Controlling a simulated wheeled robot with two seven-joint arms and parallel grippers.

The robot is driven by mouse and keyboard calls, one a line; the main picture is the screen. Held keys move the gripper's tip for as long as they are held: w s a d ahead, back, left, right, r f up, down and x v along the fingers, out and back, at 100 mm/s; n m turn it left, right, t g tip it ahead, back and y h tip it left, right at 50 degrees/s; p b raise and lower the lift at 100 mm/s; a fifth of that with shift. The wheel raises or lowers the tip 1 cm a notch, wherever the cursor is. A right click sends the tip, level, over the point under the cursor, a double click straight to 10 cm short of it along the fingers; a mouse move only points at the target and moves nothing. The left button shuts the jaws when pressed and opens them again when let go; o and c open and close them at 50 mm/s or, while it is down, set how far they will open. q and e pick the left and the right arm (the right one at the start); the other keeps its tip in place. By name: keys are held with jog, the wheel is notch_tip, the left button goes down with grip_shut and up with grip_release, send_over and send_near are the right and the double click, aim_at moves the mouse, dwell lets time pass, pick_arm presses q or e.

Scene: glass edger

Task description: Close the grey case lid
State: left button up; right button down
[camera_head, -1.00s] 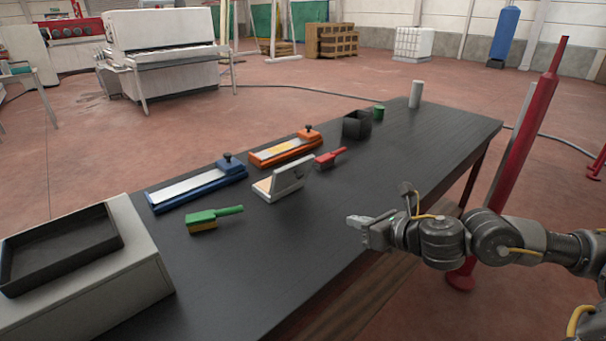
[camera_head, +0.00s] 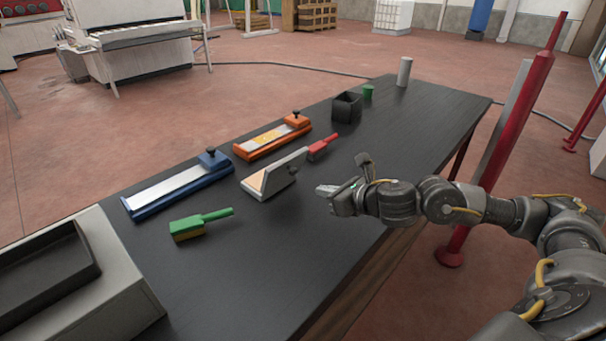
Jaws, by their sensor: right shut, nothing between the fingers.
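The grey case (camera_head: 254,184) sits on the dark table, between the green brush and the red brush. Its lid (camera_head: 285,173) stands raised and tilted on the right side, its outer face toward my right gripper. A tan inside shows at the left of the lid. My right gripper (camera_head: 322,190) is shut and empty. It is to the right of the lid, apart from it, near the table's right edge. My left gripper is not in view.
A green brush (camera_head: 202,223), blue tool (camera_head: 180,188), orange tool (camera_head: 272,139) and red brush (camera_head: 320,148) lie around the case. A black box (camera_head: 346,107), green cup (camera_head: 368,92) and white cylinder (camera_head: 404,72) stand farther back. A black tray (camera_head: 45,268) is at the left.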

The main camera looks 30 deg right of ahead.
aim_at(288, 173)
jog(key=x, duration=0.3)
jog(key=shift+w+a+p, duration=0.15)
jog(key=shift+w+p, duration=0.2)
jog(key=shift+p, duration=0.05)
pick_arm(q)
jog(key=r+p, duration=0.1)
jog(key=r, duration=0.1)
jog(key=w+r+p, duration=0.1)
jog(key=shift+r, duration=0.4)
pick_arm(e)
jog(key=w, duration=0.1)
jog(key=w+a, duration=0.1)
jog(key=w, duration=0.1)
jog(key=w+r, duration=0.1)
jog(key=shift+w+a, duration=0.15)
jog(key=shift+f, duration=0.1)
pick_arm(q)
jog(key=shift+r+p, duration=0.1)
jog(key=shift+p, duration=0.25)
pick_arm(e)
jog(key=shift+w, duration=0.1)
